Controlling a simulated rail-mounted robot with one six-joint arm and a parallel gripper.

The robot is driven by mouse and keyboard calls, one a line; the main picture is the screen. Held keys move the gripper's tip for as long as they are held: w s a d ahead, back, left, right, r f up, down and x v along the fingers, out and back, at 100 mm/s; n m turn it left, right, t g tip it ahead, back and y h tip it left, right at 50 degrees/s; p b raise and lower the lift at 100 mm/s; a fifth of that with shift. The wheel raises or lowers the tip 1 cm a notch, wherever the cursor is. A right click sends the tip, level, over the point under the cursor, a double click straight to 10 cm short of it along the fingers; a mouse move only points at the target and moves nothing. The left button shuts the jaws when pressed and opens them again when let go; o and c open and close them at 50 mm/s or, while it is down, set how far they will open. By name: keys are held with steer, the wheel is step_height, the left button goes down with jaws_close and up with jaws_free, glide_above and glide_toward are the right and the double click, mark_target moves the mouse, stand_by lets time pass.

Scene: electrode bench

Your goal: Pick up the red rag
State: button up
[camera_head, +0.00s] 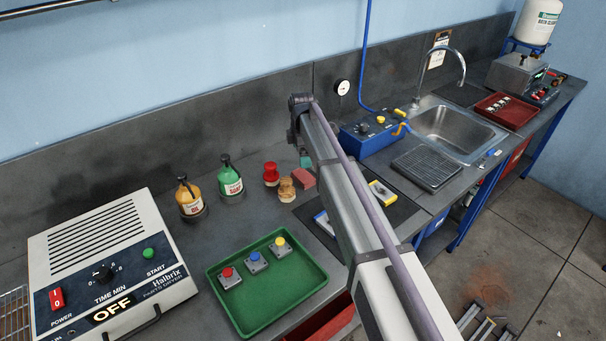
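No cloth that is clearly a red rag can be made out. A small dull-red piece (303,179) lies on the bench just right of the red-topped and wooden items; it looks more like a block or pad, and I cannot tell if it is cloth. My arm crosses the middle of the view from the lower right up to a dark joint above the bench. My gripper's fingers cannot be seen, and the arm hides part of the bench behind it.
A green tray (237,318) holds small parts with red, blue and yellow tops. An orange bottle (190,198), green bottle (230,180) and red-topped item (271,170) stand behind it. The white parts washer (105,250) fills the left. A sink (452,128) and red tray (507,112) are right.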

mark_target(303, 175)
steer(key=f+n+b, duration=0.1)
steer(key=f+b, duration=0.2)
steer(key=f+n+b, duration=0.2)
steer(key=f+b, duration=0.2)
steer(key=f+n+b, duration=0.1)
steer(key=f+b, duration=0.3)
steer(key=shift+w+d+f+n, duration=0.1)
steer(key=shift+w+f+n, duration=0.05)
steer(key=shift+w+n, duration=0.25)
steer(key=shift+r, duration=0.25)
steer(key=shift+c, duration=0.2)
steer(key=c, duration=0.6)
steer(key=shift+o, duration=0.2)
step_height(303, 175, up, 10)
steer(key=p, duration=1)
